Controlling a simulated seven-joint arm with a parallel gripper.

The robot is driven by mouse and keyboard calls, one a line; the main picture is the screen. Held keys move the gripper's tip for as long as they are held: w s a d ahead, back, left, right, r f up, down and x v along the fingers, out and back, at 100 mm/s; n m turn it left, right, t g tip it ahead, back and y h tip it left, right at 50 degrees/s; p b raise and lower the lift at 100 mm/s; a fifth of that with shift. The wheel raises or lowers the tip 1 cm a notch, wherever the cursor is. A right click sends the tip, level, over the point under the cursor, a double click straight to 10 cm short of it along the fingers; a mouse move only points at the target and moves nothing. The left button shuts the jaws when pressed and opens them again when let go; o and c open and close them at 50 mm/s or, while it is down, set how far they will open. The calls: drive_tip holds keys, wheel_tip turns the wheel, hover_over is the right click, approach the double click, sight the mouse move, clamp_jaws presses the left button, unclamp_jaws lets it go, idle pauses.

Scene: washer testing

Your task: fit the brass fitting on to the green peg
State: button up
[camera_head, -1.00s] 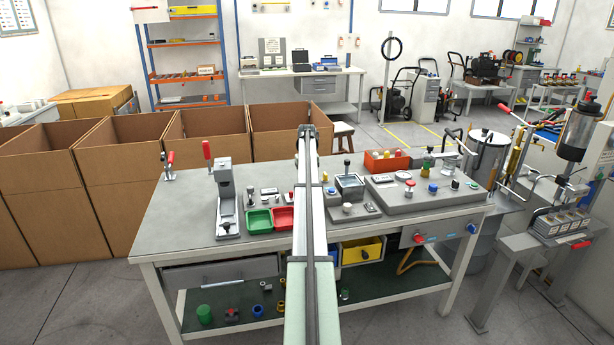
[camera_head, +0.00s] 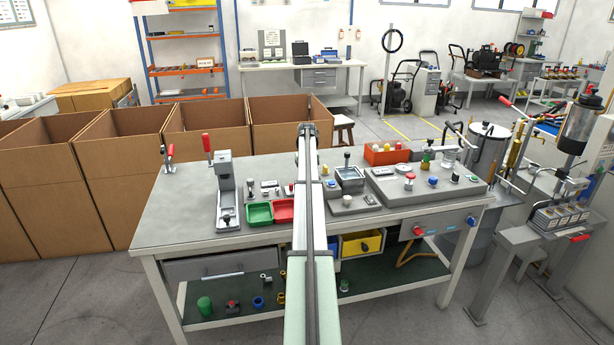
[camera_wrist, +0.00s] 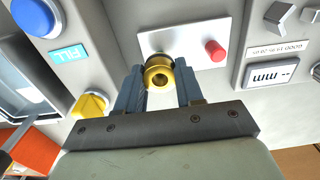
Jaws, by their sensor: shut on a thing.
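The brass fitting (camera_wrist: 158,72), a round gold-coloured ring with a hole, sits between the two blue-grey fingers of my gripper (camera_wrist: 161,82) in the wrist view. The gripper is shut on it. The fitting overlaps the lower left part of a pale metal plate (camera_wrist: 183,45); I cannot tell whether it touches it. A red peg (camera_wrist: 215,50) stands on the plate to the right of the fitting. I cannot make out the green peg in the wrist view; the fitting and fingers cover part of the plate. My gripper is hidden behind my arm in the head view.
Near the gripper in the wrist view are a blue button (camera_wrist: 37,16), a yellow knob (camera_wrist: 90,104) and a small display box (camera_wrist: 270,73). In the head view, the workbench (camera_head: 185,215) carries a green tray (camera_head: 259,213), a red tray (camera_head: 284,211) and an orange bin (camera_head: 385,154).

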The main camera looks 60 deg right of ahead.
drive_tip(key=shift+f, duration=1.45)
drive_tip(key=shift+r, duration=0.25)
drive_tip(key=shift+r, duration=2.15)
